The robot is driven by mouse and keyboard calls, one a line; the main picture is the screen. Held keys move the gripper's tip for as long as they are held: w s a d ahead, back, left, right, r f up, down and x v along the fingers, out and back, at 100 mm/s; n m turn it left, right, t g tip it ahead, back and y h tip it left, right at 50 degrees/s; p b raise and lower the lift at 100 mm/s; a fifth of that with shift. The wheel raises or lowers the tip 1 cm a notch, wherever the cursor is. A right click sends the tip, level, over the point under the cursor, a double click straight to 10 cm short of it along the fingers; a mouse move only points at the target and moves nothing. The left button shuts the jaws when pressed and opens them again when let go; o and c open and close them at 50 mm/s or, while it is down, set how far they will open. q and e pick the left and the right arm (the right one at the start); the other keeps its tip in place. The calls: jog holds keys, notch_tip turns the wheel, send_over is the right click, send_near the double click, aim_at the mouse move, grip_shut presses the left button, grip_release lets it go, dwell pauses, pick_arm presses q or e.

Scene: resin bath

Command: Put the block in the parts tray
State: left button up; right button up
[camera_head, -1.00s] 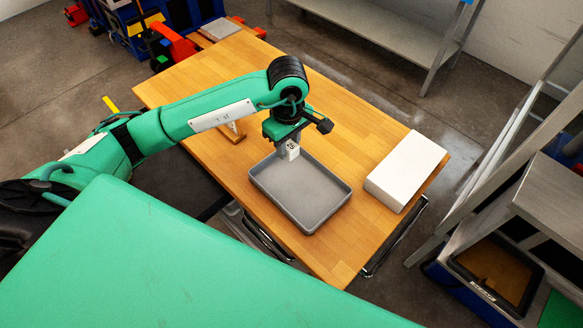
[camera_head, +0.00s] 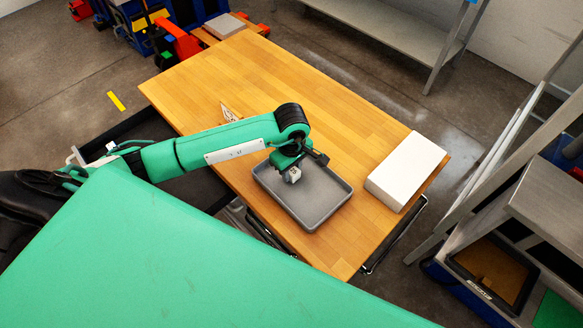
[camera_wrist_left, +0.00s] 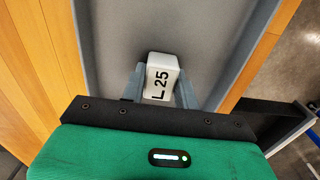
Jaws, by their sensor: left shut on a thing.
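The block (camera_head: 293,175) is small and white, with "L 25" in black on the face seen in the left wrist view (camera_wrist_left: 161,77). My left gripper (camera_head: 291,171) is shut on it, one finger on each side. The parts tray (camera_head: 328,214) is grey, shallow and rectangular, on the wooden table. Gripper and block are over the tray's inside, toward its far left part in the head view. The tray's grey floor (camera_wrist_left: 215,35) lies behind the block in the wrist view. I cannot tell whether the block touches the floor. My right gripper is not in view.
A white box (camera_head: 405,170) stands on the table (camera_head: 260,75) to the right of the tray. A small wooden piece with markings (camera_head: 230,112) lies behind my left forearm. The far part of the table is clear.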

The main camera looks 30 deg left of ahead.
pick_arm(q)
jog(key=shift+f, duration=0.2)
jog(key=o, duration=1)
jog(key=shift+r, duration=0.15)
jog(key=shift+r, duration=0.2)
jog(key=shift+r+b, duration=1.65)
jog(key=shift+r, duration=4.2)
jog(key=shift+s, duration=0.1)
